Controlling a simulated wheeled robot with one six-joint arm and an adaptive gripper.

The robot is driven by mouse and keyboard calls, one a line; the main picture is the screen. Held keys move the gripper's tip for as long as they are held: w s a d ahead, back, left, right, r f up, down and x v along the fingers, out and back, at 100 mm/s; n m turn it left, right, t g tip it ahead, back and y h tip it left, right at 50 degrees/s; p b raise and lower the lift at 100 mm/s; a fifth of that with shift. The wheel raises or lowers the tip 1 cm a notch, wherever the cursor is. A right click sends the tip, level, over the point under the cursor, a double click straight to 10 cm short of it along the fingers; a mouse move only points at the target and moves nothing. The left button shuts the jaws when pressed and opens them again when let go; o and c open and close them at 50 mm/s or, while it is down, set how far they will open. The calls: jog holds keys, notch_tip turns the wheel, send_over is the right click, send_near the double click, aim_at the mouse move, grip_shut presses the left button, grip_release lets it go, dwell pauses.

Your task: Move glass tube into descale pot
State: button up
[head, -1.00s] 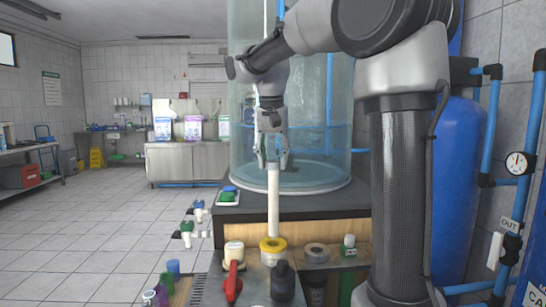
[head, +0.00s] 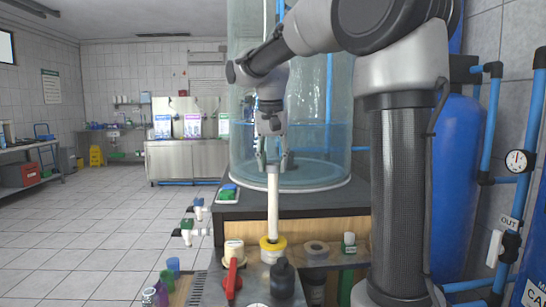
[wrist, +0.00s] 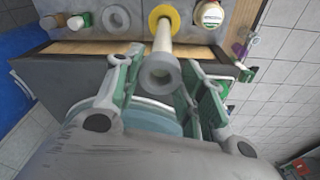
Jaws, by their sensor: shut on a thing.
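The pale tube (head: 273,205), which I take to be the glass tube, stands upright. My gripper (head: 273,166) points down and is shut on its top end, one finger on each side. In the wrist view the tube (wrist: 160,76) shows its hollow, ring-like end between the fingers. Its lower end meets a yellow-collared holder (head: 273,243), which also shows in the wrist view (wrist: 164,16); I cannot tell how deep it sits. I cannot tell for sure which vessel is the descale pot.
A cream-lidded jar (head: 233,250), red-handled item (head: 232,278), dark bottle (head: 282,280), grey ring (head: 316,250) and small green bottle (head: 349,243) crowd the bench around the holder. A large clear tank (head: 310,100) stands behind. Open floor lies left.

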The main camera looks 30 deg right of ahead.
jog(key=shift+f, duration=1.45)
jog(key=shift+f, duration=0.1)
send_over(273, 238)
jog(key=w, duration=0.1)
notch_tip(273, 238, down, 8)
jog(key=shift+d+r, duration=0.25)
jog(key=shift+f, duration=3.9)
jog(key=shift+f, duration=0.25)
jog(key=shift+f, duration=1.1)
jog(key=o, duration=1.3)
jog(key=shift+c, duration=0.2)
